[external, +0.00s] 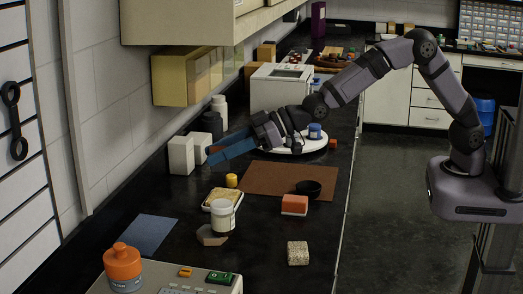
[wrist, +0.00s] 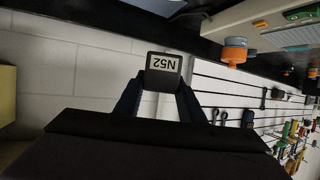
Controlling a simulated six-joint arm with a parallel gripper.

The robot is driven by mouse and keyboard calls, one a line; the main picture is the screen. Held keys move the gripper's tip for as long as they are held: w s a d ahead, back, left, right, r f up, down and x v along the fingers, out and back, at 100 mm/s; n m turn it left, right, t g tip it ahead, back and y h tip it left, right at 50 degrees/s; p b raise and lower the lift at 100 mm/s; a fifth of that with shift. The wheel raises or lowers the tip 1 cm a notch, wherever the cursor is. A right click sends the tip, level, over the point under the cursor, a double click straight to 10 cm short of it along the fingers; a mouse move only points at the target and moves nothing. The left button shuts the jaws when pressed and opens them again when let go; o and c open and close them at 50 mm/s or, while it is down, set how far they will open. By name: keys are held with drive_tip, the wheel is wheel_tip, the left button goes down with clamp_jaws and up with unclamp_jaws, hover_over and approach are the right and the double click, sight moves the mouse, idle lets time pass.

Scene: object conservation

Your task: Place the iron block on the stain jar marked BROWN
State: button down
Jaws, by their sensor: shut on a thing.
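My gripper (external: 214,155) is stretched out to the left over the black counter, near two white boxes. In the wrist view my gripper (wrist: 160,82) is shut on a small dark block (wrist: 152,88) with a white label reading N52, upside down. I cannot tell whether this is the iron block. A small blue jar (external: 314,131) stands on a white round turntable (external: 318,146), partly behind the arm. A yellow jar (external: 231,181) stands on the counter. No jar marking BROWN is readable.
White boxes (external: 181,155) and dark and white bottles stand along the wall. A white tub (external: 222,216), speckled block (external: 298,253) and orange-lidded jar (external: 122,267) are nearer.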

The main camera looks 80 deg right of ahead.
drive_tip(key=shift+w+f+p, duration=0.1)
drive_tip(key=shift+f+p, duration=1.35)
drive_tip(key=shift+f, duration=2.95)
drive_tip(key=shift+f, duration=0.1)
drive_tip(key=shift+f, duration=0.1)
drive_tip(key=c, duration=1.2)
unclamp_jaws()
drive_tip(key=shift+f, duration=0.1)
drive_tip(key=shift+o, duration=0.2)
drive_tip(key=shift+s, duration=0.2)
drive_tip(key=b+v, duration=0.3)
drive_tip(key=v, duration=0.9)
drive_tip(key=shift+b, duration=0.35)
drive_tip(key=shift+w+d, duration=0.1)
